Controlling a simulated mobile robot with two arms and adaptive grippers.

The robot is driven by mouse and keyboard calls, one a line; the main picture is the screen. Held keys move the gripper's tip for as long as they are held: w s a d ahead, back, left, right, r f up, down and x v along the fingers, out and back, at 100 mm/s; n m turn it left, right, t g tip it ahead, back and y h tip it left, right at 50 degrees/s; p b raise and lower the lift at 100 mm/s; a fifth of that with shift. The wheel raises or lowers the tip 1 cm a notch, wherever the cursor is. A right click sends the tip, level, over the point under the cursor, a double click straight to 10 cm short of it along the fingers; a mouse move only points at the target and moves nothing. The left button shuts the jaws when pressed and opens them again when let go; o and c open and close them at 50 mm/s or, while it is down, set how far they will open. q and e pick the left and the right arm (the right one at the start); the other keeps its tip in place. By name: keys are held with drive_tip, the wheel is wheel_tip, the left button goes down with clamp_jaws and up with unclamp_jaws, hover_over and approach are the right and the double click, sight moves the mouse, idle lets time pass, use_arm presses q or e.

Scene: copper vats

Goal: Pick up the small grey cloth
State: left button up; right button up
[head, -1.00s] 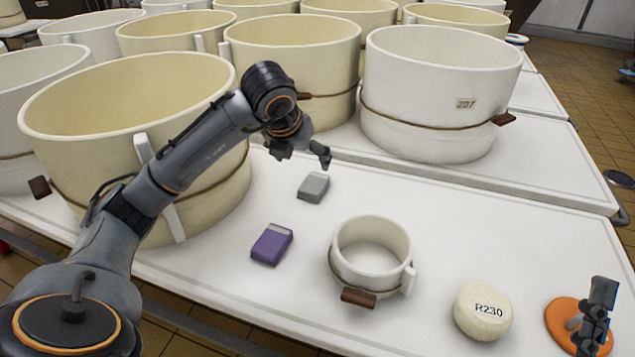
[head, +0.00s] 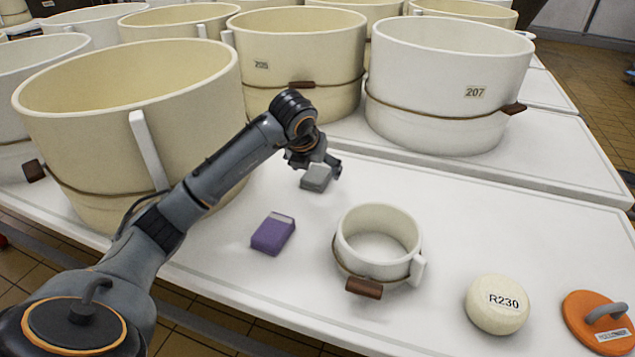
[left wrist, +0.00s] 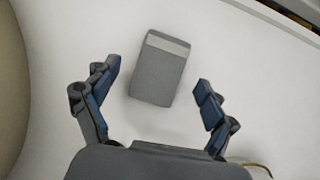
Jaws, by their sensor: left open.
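The small grey cloth (head: 316,178) is a folded grey block with a lighter band along one end. It lies on the white table, behind the purple cloth. In the left wrist view the grey cloth (left wrist: 159,72) lies between and slightly ahead of the fingertips, with white table visible on both sides. My left gripper (head: 318,168) is directly at the cloth in the head view; it also shows in the left wrist view (left wrist: 157,88), open and empty, its blue-padded fingers apart. The gap in height between fingers and cloth cannot be told. My right gripper is out of view.
A purple cloth (head: 273,234) lies in front of the grey one. A small cream pot (head: 380,243), a round cheese marked R230 (head: 497,305) and an orange disc with a grey handle (head: 597,322) stand to the right. Large vats (head: 130,130) crowd the left and back.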

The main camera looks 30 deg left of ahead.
use_arm(q)
drive_tip(key=shift+w+f, duration=0.25)
drive_tip(key=shift+f, duration=0.25)
drive_tip(key=c, duration=1.2)
drive_tip(key=shift+c, duration=0.2)
